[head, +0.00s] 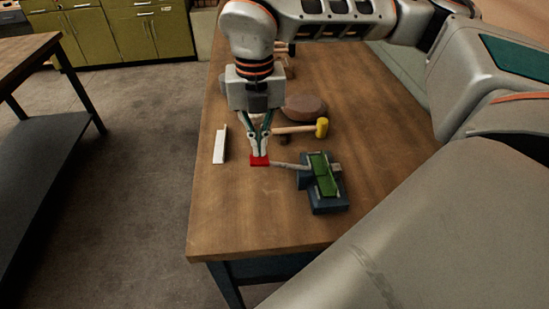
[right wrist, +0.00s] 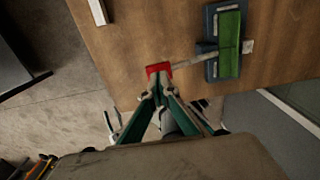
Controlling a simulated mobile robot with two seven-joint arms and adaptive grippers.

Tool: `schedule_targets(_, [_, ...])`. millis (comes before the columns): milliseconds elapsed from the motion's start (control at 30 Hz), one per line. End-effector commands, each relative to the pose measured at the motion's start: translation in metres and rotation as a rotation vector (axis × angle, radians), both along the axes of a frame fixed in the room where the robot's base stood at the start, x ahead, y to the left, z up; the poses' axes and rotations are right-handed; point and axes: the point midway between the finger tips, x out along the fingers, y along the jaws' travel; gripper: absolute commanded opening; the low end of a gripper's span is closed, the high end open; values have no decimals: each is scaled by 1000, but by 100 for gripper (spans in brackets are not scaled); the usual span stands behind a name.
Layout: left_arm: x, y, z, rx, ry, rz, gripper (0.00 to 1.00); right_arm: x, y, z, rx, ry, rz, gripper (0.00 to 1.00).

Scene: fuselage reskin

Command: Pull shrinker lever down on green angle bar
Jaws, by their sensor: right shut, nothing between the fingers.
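The shrinker (head: 328,204) is a dark blue block on the wooden table, with the green angle bar (head: 323,174) lying in its top. Its lever (head: 288,166) sticks out to the left and ends in a red handle (head: 259,161). My right gripper (head: 258,152) points down with its fingertips at the red handle; the fingers are shut with nothing between them. In the right wrist view the fingertips (right wrist: 158,78) meet the red handle (right wrist: 158,69), and the green bar (right wrist: 229,45) is at upper right. I cannot tell whether they touch. My left gripper is not in view.
The wooden table (head: 230,225) has free room at its near left. A white angle strip (head: 220,145) lies left of the gripper. A yellow-headed mallet (head: 321,128) and a round brown block (head: 305,107) lie behind the shrinker.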

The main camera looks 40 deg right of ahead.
Motion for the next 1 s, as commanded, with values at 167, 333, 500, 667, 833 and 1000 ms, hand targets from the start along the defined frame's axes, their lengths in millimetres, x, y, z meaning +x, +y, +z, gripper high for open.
schedule_targets(167, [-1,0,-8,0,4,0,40,0,0,-9,1,1,0,0])
schedule_targets(333, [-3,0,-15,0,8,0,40,0,0,-17,0,0,0,0])
schedule_targets(500, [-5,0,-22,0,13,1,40,0,0,-25,0,1,0,0])
schedule_targets(667, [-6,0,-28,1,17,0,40,0,0,-32,-1,3,0,0])
schedule_targets(833, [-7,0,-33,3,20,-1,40,-1,0,-40,0,4,0,0])
schedule_targets(1000, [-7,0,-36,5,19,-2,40,-1,0,-48,-1,4,-1,0])
